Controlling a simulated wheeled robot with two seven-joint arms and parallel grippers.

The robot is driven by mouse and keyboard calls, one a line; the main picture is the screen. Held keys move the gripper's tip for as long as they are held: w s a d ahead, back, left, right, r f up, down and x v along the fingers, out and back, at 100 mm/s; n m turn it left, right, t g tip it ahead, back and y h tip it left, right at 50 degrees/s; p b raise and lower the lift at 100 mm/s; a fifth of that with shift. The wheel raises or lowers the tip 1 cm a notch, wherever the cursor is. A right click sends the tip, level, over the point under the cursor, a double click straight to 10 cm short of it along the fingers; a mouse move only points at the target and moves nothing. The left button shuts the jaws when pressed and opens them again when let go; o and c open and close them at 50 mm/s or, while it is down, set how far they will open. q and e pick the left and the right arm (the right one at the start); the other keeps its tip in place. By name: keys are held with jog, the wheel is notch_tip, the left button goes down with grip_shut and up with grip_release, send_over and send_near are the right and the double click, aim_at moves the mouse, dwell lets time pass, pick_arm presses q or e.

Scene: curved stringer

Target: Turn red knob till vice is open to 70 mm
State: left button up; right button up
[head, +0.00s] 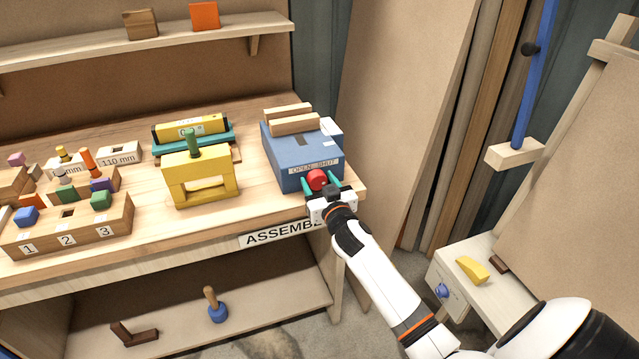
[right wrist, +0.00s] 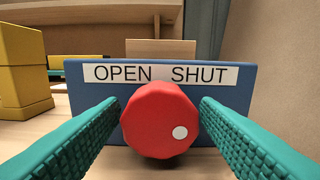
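The blue vice (head: 300,162) stands at the right end of the workbench, with two wooden jaws (head: 294,121) on top. Its front carries an "OPEN SHUT" label, also in the right wrist view (right wrist: 160,74). The red knob (head: 317,179) is on its front face. In the right wrist view the knob (right wrist: 158,120) has a white dot at its lower right, on the SHUT side. My right gripper (head: 322,188) is at the knob; its teal fingers stand open on either side, with visible gaps. The jaw opening's size cannot be read. My left gripper is not in view.
A yellow frame (head: 172,178) with a green handle stands left of the vice. A side table (head: 465,298) with a yellow piece stands at right.

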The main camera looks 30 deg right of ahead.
jog(key=c, duration=0.7)
